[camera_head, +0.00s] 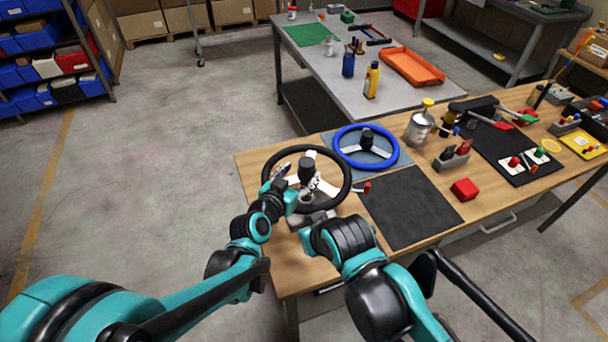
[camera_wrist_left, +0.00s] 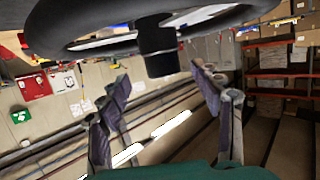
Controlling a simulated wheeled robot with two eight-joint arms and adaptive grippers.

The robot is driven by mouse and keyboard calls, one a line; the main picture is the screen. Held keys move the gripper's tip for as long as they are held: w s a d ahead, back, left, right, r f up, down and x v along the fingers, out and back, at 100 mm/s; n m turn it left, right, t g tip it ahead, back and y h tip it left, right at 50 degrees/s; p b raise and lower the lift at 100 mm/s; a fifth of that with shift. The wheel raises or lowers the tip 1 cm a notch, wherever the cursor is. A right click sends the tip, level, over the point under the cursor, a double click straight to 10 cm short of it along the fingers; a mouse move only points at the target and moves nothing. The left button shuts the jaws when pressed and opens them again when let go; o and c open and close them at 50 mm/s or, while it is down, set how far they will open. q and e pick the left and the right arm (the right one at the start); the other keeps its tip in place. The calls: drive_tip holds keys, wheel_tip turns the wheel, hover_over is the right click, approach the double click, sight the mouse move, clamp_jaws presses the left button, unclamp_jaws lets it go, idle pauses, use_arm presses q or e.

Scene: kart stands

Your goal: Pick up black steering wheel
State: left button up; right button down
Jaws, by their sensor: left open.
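The black steering wheel (camera_head: 349,183) is at the front left of the wooden bench in the head view, tilted on a grey stand, with a dark hub (camera_head: 307,170). Its rim (camera_wrist_left: 52,40) and hub (camera_wrist_left: 157,52) fill the top of the left wrist view. My left gripper (camera_head: 287,182) is at the left side of the wheel. In the left wrist view its fingers (camera_wrist_left: 160,78) are spread, with the hub's lower end between and just beyond them; I cannot tell whether they touch it.
A blue steering wheel (camera_head: 396,155) lies close by on a blue-grey mat. A black mat (camera_head: 412,207), a red block (camera_head: 465,189) and a metal can (camera_head: 418,130) are to the right. A grey table (camera_head: 330,85) with an orange tray (camera_head: 412,67) stands behind. Floor at left is clear.

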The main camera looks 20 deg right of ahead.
sight(303, 170)
use_arm(q)
drive_tip(key=x, duration=0.1)
drive_tip(key=b+x, duration=0.1)
drive_tip(key=x, duration=0.3)
drive_tip(key=shift+w+a+f, duration=0.1)
drive_tip(key=shift+a+f, duration=0.05)
drive_tip(key=shift+f, duration=0.1)
drive_tip(key=shift+w+d, duration=0.25)
drive_tip(key=shift+d, duration=0.05)
clamp_jaws()
